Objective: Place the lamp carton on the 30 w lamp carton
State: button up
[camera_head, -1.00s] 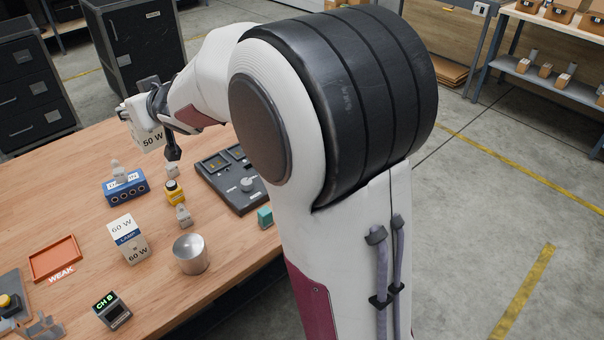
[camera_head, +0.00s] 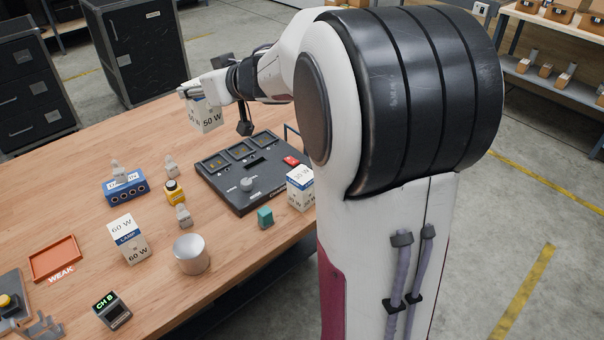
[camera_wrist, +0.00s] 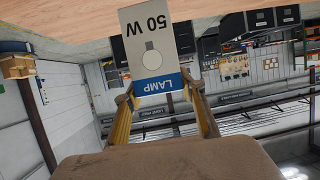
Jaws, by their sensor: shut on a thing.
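The lamp carton in my gripper (camera_head: 192,90) is white with a blue band and reads 50 W (camera_head: 208,117). It hangs in the air above the far part of the table. In the wrist view the same carton (camera_wrist: 152,45) sits between both fingers, with LAMP on its blue band. My gripper is shut on it. The 30 w lamp carton (camera_head: 300,188) stands upright at the table's right edge, beside the dark panel and partly behind my arm. Its label is small and reads like 30 W. My gripper is up and left of it, well apart.
A 60 W lamp carton (camera_head: 129,239) stands at the front left. A metal cup (camera_head: 191,254), a teal block (camera_head: 265,218), a dark control panel (camera_head: 245,172), a blue socket box (camera_head: 126,187) and an orange tray (camera_head: 55,259) are on the table. The table's far left is clear.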

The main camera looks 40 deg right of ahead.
jog(key=s+d+f+m+h, duration=0.1)
jog(key=s+d+f, duration=0.3)
jog(key=s+d, duration=1.1)
jog(key=shift+s+d, duration=0.2)
jog(key=shift+d, duration=0.05)
notch_tip(320, 180, down, 6)
jog(key=shift+f, duration=0.15)
dwell(0.4)
jog(key=shift+f, duration=0.1)
jog(key=shift+f, duration=1.75)
jog(key=shift+f, duration=0.15)
